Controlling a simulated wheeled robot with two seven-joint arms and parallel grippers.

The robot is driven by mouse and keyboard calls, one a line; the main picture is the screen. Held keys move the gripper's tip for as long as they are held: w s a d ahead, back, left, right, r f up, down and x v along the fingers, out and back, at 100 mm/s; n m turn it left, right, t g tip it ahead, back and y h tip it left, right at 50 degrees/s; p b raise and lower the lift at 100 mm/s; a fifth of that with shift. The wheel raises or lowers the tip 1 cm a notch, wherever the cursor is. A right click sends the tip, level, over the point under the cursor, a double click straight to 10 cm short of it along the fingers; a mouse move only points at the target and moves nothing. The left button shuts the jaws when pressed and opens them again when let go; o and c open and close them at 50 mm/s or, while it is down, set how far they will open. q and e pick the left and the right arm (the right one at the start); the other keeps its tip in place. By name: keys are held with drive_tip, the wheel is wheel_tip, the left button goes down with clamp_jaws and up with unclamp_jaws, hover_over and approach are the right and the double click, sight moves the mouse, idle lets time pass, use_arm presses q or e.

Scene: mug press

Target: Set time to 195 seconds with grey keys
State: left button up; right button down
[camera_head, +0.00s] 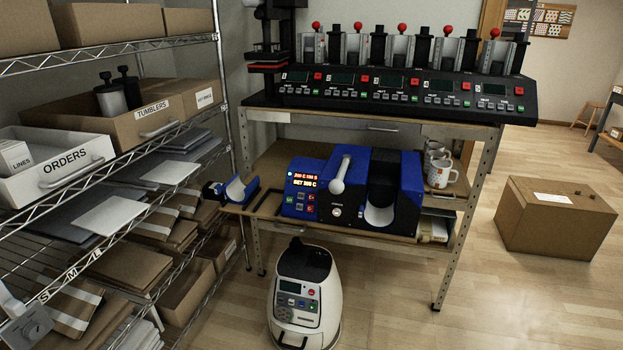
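A blue mug press (345,215) stands on the middle shelf of the bench. Its control panel (300,188) is on its left front. A lit display (302,180) shows two lines in orange and yellow; the lower seems to read SET 200 C, the upper is too small to read surely. Below it are small keys: grey keys (301,196), red keys (311,197) and a green key (290,205); their labels are not legible. A lever with a white handle (341,175) rises beside the panel. Neither of my grippers shows.
A multi-station press (400,95) with red knobs stands on the bench top. White mugs (440,172) are right of the blue press. A separate blue curved part (236,190) lies left. A white unit (304,300) stands on the floor in front. Wire shelving (225,90) is left, a carton (555,220) right.

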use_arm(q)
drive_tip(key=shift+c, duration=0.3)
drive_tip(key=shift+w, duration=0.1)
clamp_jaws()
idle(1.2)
